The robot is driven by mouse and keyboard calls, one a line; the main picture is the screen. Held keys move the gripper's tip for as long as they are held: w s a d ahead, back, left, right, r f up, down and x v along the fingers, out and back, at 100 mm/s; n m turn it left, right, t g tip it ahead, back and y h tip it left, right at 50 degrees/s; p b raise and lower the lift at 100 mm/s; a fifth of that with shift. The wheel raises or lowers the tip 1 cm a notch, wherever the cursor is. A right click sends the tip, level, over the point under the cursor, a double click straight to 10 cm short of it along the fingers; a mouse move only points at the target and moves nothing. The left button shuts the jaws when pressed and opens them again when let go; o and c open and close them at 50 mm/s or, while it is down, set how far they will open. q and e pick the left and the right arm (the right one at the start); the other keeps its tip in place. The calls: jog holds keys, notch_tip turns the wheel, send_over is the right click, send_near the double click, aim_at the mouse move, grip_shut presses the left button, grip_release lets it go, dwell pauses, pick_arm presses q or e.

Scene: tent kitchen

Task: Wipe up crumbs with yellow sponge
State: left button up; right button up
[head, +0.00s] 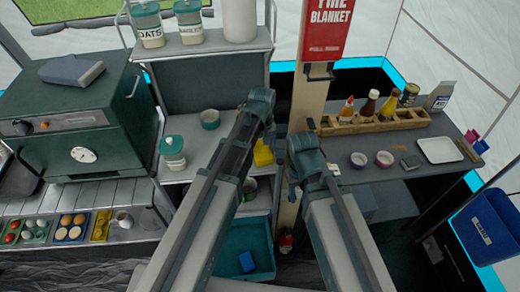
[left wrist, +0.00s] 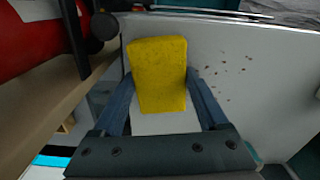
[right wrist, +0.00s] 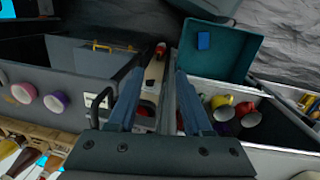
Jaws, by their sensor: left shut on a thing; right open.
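The yellow sponge (left wrist: 158,70) is held between the fingers of my left gripper (left wrist: 158,90) in the left wrist view. In the head view the sponge (head: 263,152) shows at the right side of the shelf counter, partly behind my left arm. Small dark crumbs (left wrist: 228,72) lie scattered on the pale surface (left wrist: 275,110), to the right of the sponge in the left wrist view. I cannot make out the crumbs in the head view. Whether the sponge touches the surface is unclear. My right gripper (right wrist: 157,80) is open and empty, right of the wooden post in the wrist scene.
A wooden post (head: 293,110) with a red fire blanket (head: 328,30) rises beside my arms. A teal bin (head: 262,235) sits below. Bottles in a wooden rack (head: 372,122) stand right.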

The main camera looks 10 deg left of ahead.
pick_arm(q)
jog(key=shift+s+a, duration=0.1)
jog(key=shift+s+a, duration=0.25)
jog(key=shift+a, duration=0.75)
jog(key=shift+s+a, duration=0.2)
jog(key=shift+a, duration=0.75)
jog(key=shift+s+a, duration=0.25)
jog(key=shift+a, duration=0.5)
jog(key=shift+s+a, duration=0.25)
jog(key=shift+a, duration=0.55)
jog(key=shift+s+a, duration=0.25)
jog(key=shift+a, duration=0.5)
jog(key=shift+s+a, duration=0.15)
jog(key=shift+a, duration=0.7)
jog(key=shift+s+a, duration=0.15)
jog(key=shift+a, duration=0.65)
jog(key=shift+w+a+f, duration=0.1)
jog(key=shift+w+a, duration=0.05)
jog(key=shift+w, duration=1)
jog(key=shift+w+d, duration=0.25)
jog(key=shift+d, duration=0.5)
jog(key=shift+w+d, duration=0.2)
jog(key=shift+d, duration=0.5)
jog(key=shift+w+d, duration=0.1)
jog(key=shift+d, duration=0.5)
